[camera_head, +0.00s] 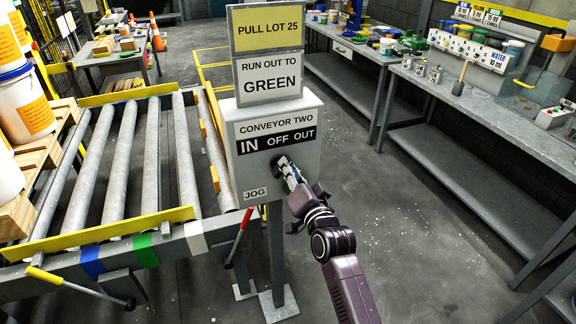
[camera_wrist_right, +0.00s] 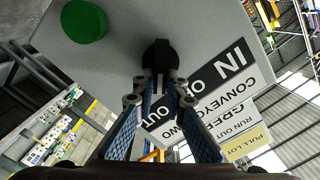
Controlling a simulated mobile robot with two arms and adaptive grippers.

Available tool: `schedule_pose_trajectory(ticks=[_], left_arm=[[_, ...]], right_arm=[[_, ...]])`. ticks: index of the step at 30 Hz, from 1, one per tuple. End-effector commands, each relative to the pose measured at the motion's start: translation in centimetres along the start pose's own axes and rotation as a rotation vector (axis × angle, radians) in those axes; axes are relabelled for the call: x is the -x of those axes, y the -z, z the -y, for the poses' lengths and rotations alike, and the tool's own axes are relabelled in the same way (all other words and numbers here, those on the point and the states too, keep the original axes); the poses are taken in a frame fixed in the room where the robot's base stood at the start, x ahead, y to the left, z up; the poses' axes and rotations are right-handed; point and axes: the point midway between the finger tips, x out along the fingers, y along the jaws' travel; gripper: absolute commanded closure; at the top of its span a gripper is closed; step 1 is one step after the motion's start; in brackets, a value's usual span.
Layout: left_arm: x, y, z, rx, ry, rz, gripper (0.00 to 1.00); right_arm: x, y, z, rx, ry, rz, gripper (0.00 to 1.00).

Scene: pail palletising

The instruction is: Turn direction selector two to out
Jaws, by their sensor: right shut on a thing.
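The grey conveyor two control box (camera_head: 243,172) stands on a post in the middle of the head view, with a label strip reading IN, OFF, OUT (camera_head: 275,141). My right gripper (camera_head: 283,165) is at the box face, just below the strip. In the right wrist view the black selector knob (camera_wrist_right: 157,53) sits between the fingertips of my right gripper (camera_wrist_right: 157,85), which is shut on it. The knob is mostly hidden by the gripper in the head view, and I cannot tell which word it points to. My left gripper is out of view.
A round green button (camera_wrist_right: 84,21) is on the box near the knob. Signs above read PULL LOT 25 (camera_head: 267,28) and RUN OUT TO GREEN (camera_head: 268,77). A roller conveyor (camera_head: 118,150) and a red-handled lever (camera_head: 240,235) are left. Benches line the right; floor between is clear.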

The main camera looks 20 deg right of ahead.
Motion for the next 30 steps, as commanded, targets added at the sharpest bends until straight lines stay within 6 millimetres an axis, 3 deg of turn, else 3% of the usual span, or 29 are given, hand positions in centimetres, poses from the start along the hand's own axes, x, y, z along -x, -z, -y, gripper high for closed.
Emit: schedule_pose_trajectory(ticks=[14,15,20,30], left_arm=[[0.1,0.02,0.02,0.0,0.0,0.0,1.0],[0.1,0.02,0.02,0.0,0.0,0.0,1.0],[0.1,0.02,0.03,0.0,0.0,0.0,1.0],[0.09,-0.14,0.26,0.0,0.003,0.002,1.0]], right_arm=[[-0.01,0.05,-0.03,-0.02,0.0,-0.001,1.0],[-0.01,0.05,-0.03,-0.019,0.0,-0.001,0.88],[-0.01,0.05,-0.03,-0.019,0.0,-0.001,0.71],[0.38,0.01,-0.04,-0.018,0.0,-0.001,0.71]])
